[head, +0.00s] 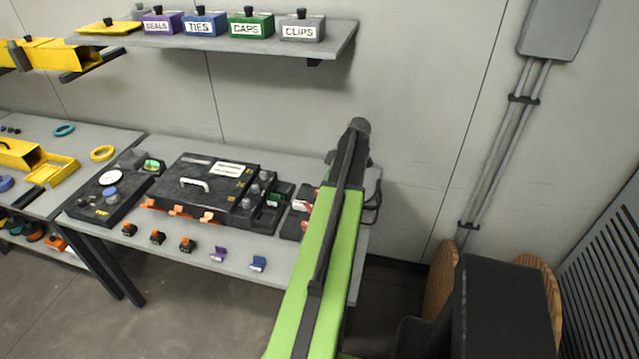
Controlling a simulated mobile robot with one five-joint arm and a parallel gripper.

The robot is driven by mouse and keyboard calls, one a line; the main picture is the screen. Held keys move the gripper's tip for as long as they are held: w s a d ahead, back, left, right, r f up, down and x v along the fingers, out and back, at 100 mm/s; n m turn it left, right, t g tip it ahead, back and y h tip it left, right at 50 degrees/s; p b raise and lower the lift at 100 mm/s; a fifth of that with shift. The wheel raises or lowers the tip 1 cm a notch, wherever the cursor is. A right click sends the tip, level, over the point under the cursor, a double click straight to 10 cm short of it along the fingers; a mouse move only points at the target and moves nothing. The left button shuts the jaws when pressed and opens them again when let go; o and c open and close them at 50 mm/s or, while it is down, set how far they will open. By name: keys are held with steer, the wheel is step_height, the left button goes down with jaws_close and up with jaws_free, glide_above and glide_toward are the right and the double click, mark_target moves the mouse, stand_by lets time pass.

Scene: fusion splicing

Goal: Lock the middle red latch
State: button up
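A small dark unit (289,226) stands on the right part of the workbench. Red and pale parts (301,205) show on it, too small to tell apart as single latches or to read as locked or unlocked. My green arm crosses in front of the unit and hides its right side. I cannot tell which red part is the middle one. The far dark end of my arm stands over the bench, right of the unit. My gripper's fingers are hidden behind the arm, so I cannot see whether they touch anything.
A black case (222,170) with a white handle and orange tabs (178,211) lies left of the unit. Small orange, purple and blue pieces (258,263) line the bench's front edge. A shelf (335,42) with labelled boxes hangs above. Wooden reels (440,285) stand at right.

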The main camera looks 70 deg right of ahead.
steer(key=p+v, duration=0.3)
steer(key=v, duration=0.2)
steer(key=shift+s+r, duration=0.15)
steer(key=shift+r, duration=0.1)
